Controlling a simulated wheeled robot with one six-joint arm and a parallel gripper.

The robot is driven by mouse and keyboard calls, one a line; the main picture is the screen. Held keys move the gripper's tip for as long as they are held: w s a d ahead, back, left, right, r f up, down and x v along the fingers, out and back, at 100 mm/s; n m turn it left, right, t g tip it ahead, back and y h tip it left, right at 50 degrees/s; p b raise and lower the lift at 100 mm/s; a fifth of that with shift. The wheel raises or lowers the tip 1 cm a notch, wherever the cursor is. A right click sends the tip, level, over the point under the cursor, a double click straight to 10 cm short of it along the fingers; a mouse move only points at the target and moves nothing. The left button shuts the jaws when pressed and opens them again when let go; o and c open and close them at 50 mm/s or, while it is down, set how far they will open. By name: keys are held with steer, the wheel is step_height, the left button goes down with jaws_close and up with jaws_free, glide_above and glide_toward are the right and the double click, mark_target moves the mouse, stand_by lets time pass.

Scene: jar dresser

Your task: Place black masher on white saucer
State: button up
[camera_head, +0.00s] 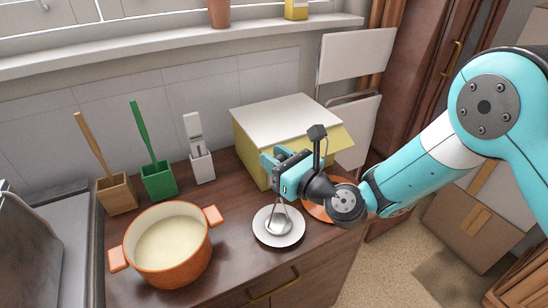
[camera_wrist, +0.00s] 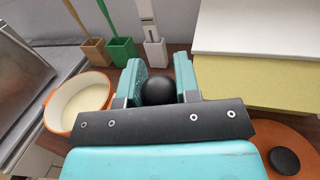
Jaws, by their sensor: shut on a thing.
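My gripper (camera_head: 280,163) is over the counter, above the white saucer (camera_head: 259,232). It is shut on the black masher, whose round black top (camera_wrist: 158,91) shows between the two teal fingers in the wrist view. In the head view the masher's pale metal lower end (camera_head: 280,222) hangs below the gripper, upright or nearly so, over the middle of the saucer. I cannot tell whether it touches the saucer. Most of the black handle is hidden by the gripper in the head view. The saucer is hidden in the wrist view.
An orange pot (camera_head: 165,262) stands left of the saucer. An orange lid (camera_wrist: 305,147) with a black knob lies to the right, partly under my arm. A yellow box with a white top (camera_head: 285,113) stands behind. Wooden, green and white holders (camera_head: 202,168) line the back left.

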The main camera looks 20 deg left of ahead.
steer(key=shift+f, duration=0.1)
steer(key=shift+f, duration=0.15)
steer(key=o, duration=0.9)
steer(key=shift+o, duration=0.2)
steer(key=shift+r, duration=0.25)
steer(key=shift+s+d+f, duration=0.1)
steer(key=shift+d+f, duration=0.05)
steer(key=shift+d, duration=0.05)
steer(key=b+v, duration=1.1)
steer(key=shift+d, duration=0.3)
steer(key=shift+s, duration=0.15)
